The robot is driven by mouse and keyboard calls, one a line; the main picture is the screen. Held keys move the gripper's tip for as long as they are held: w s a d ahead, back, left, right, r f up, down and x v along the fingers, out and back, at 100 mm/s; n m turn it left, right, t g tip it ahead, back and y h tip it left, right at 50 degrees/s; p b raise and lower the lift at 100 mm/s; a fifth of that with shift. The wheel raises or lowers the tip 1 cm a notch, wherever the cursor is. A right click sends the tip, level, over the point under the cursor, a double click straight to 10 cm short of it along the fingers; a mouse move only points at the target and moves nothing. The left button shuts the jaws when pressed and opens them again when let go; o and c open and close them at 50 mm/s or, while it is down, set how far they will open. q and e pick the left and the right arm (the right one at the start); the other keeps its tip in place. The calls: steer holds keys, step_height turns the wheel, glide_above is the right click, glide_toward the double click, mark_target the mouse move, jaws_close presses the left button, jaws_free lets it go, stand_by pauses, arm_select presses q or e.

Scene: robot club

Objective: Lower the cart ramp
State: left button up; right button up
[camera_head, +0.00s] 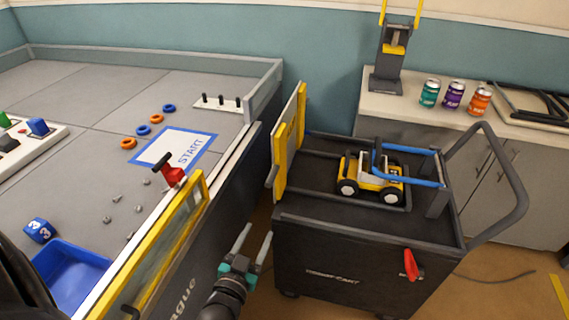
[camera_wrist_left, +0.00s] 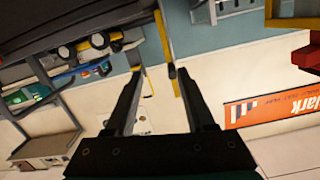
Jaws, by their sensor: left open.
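The cart ramp (camera_head: 289,140) is a grey panel with yellow edges, standing raised at the left end of the dark cart (camera_head: 330,268). A yellow and black toy vehicle (camera_head: 372,182) sits on the cart top behind it. A red handle (camera_head: 410,265) is on the cart's near side. My left gripper (camera_head: 257,234) is open and empty, in the gap between cart and table, lower in the picture than the ramp. In the left wrist view, a yellow-edged strip, likely the ramp seen edge-on (camera_wrist_left: 164,42), passes between the open fingertips (camera_wrist_left: 158,72). I cannot tell its distance from them.
The grey game table (camera_head: 85,90) fills the left, with a yellow-framed panel (camera_head: 150,250) and red latch (camera_head: 172,174) on its near edge. A counter (camera_head: 390,103) with cans stands behind the cart. The floor gap between table and cart is narrow.

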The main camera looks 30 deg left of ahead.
mark_target(267, 188)
arm_select(q)
steer(key=shift+t+y, duration=0.3)
steer(key=shift+t, duration=0.3)
steer(key=w+a+r+b, duration=0.1)
steer(key=w, duration=0.2)
steer(key=w+a+r+b, duration=0.1)
steer(key=w, duration=0.3)
steer(key=w+a+r+b, duration=0.1)
steer(key=w+r, duration=0.1)
steer(key=w, duration=0.2)
steer(key=shift+w+a+r, duration=0.1)
steer(key=shift+a, duration=0.25)
steer(key=x, duration=0.3)
steer(key=shift+b, duration=0.4)
steer(key=shift+b+x, duration=0.3)
steer(key=shift+x, duration=0.7)
arm_select(e)
steer(key=w+a, duration=0.2)
steer(key=w, duration=0.4)
steer(key=shift+f, duration=0.35)
steer(key=shift+a, duration=0.1)
arm_select(q)
steer(key=shift+c, duration=0.3)
jaws_close()
